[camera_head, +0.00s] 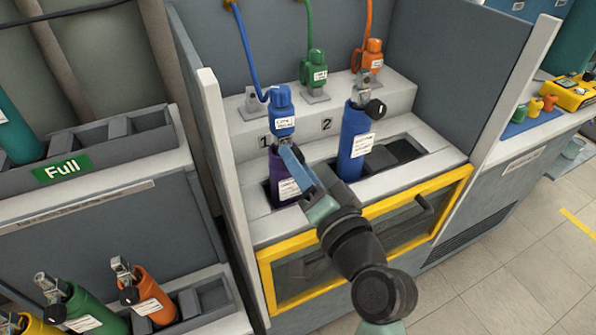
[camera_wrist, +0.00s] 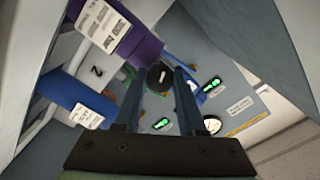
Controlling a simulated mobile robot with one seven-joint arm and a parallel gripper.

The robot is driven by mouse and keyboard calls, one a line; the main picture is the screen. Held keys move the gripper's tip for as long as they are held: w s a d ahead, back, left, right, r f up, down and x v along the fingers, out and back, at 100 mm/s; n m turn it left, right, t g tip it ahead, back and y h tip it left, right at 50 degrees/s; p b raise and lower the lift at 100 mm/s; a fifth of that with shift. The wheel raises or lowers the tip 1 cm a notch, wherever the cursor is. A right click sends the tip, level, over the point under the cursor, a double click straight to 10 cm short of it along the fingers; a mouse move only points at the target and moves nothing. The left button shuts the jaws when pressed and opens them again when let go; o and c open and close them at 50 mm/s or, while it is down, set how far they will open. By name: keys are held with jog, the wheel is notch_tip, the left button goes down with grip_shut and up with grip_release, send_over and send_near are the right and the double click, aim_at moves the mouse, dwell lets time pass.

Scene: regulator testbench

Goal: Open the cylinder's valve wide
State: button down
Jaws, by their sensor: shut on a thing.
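In the head view a purple cylinder (camera_head: 284,183) stands in bay 1 with a blue regulator (camera_head: 281,108) on top. My gripper (camera_head: 290,156) reaches its valve from the front right and hides the knob there. In the wrist view my gripper (camera_wrist: 159,78) has its two fingers either side of a round black valve knob (camera_wrist: 158,76) with a pale mark, and is shut on it. How far the valve is turned cannot be told.
A blue cylinder (camera_head: 355,140) with a black knob stands in bay 2, close to the right. Green (camera_head: 314,73) and orange (camera_head: 372,52) regulators sit on the back ledge. Side walls and a yellow-framed front panel (camera_head: 370,228) bound the bench. A rack with cylinders stands left.

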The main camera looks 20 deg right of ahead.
jog(key=shift+n+b, duration=0.35)
jog(key=shift+n, duration=0.35)
jog(key=shift+c, duration=2.4)
grip_release()
jog(key=s, duration=1.3)
jog(key=shift+d, duration=0.25)
